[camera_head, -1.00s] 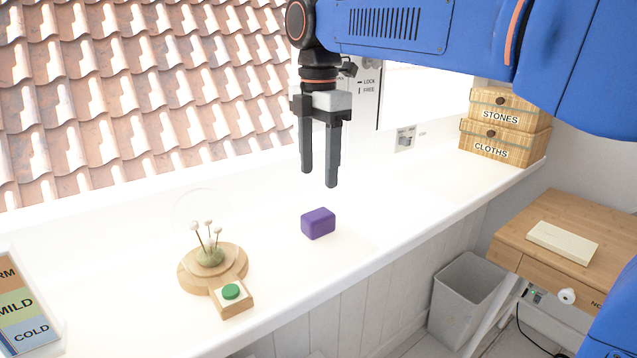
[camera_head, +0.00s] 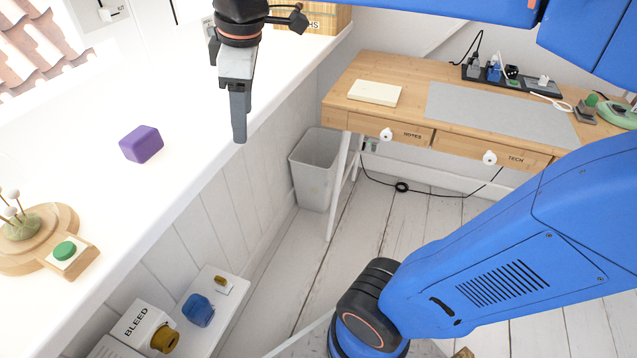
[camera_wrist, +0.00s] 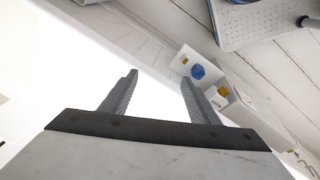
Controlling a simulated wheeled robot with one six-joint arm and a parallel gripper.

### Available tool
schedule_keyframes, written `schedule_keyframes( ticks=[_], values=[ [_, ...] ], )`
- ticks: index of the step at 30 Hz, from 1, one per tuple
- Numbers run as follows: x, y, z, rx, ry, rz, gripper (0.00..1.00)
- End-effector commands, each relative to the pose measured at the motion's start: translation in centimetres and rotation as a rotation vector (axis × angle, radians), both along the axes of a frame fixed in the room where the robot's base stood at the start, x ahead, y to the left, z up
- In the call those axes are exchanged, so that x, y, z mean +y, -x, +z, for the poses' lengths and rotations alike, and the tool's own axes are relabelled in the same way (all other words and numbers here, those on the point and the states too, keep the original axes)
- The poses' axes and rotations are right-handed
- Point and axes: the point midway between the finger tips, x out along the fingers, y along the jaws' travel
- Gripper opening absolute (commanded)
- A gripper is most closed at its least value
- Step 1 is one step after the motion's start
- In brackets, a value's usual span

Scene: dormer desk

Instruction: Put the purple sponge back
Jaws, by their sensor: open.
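The purple sponge (camera_head: 142,145) is a small block lying on the white sill counter, left of the middle in the head view. My gripper (camera_head: 238,138) hangs above the counter's front edge, to the right of the sponge and apart from it. In the wrist view my gripper (camera_wrist: 160,82) shows two separated fingers with nothing between them. The sponge does not show in the wrist view.
A wooden stand with pins (camera_head: 25,228) and a green button (camera_head: 65,250) stand left on the counter. Below is a low shelf with a blue object (camera_head: 198,310) and a BLEED box (camera_head: 140,325). A bin (camera_head: 315,170) and a wooden desk (camera_head: 345,90) stand right.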

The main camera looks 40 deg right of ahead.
Motion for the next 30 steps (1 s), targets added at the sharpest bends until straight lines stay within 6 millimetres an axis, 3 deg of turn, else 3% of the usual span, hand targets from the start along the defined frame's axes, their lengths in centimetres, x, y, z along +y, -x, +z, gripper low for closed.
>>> schedule_keyframes(
  ticks=[1, 6, 15, 20, 30],
  values=[
    [-1.5, 1.4, -1.3, -0.015, -0.020, -0.099, 0.55],
    [-5.0, 5.3, -5.9, -0.068, -0.101, -0.437, 0.55],
    [-8.6, 10.5, -12.9, -0.142, -0.234, -0.891, 0.55],
    [-9.0, 11.4, -14.3, -0.156, -0.261, -0.974, 0.55],
    [-9.1, 11.5, -14.4, -0.156, -0.264, -0.981, 0.55]
  ],
)
